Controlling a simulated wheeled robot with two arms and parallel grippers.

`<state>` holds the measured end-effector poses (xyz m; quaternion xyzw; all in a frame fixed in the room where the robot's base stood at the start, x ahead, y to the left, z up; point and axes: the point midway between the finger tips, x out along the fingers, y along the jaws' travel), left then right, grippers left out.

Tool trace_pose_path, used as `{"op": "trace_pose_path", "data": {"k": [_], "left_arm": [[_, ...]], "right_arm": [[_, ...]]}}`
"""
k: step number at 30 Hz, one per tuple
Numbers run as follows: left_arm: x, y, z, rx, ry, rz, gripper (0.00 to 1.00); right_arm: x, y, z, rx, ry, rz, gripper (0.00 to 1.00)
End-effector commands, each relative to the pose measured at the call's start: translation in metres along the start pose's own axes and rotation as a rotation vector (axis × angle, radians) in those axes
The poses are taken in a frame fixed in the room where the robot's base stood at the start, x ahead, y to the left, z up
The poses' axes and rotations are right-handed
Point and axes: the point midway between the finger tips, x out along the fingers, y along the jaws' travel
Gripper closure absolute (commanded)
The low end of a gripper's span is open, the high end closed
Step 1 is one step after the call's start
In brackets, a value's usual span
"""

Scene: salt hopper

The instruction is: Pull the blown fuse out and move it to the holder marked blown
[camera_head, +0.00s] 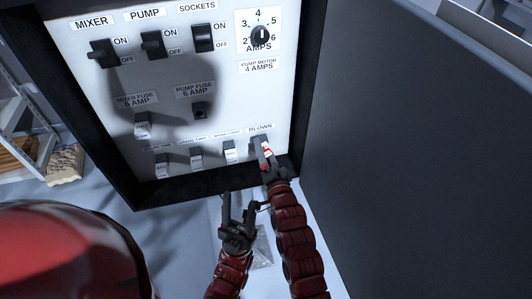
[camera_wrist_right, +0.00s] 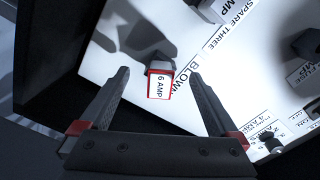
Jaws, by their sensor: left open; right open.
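The fuse labelled 6 AMP (camera_wrist_right: 160,84), white with a red edge, sits at the dark holder (camera_wrist_right: 148,44) beside the label BLOWN in the right wrist view. My right gripper (camera_wrist_right: 158,72) is open, with one finger on each side of the fuse and a gap to both. In the head view this fuse (camera_head: 267,149) is partly hidden by my right gripper (camera_head: 266,158). The pump fuse holder (camera_head: 200,110) looks dark, with no white fuse in it. My left gripper (camera_head: 238,205) is open and empty below the panel.
The mixer fuse (camera_head: 142,128) and several spare fuses (camera_head: 196,156) sit on the white panel (camera_head: 225,100). Switches and a dial (camera_head: 260,35) are above. A dark frame surrounds the panel, and a large grey door (camera_head: 420,150) stands at right.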

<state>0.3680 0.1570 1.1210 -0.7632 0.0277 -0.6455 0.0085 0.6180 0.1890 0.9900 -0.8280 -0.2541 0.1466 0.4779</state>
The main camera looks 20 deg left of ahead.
Motion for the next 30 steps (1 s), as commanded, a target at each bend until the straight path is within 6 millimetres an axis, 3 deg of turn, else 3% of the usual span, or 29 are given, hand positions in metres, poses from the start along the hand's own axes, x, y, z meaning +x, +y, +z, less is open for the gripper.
{"op": "trace_pose_path", "data": {"k": [30], "left_arm": [[0.0, 0.0, 0.0, 0.0, 0.0, 0.0, 0.5]], "right_arm": [[-0.051, 0.0, 0.0, 0.0, 0.0, 0.0, 0.04]]}}
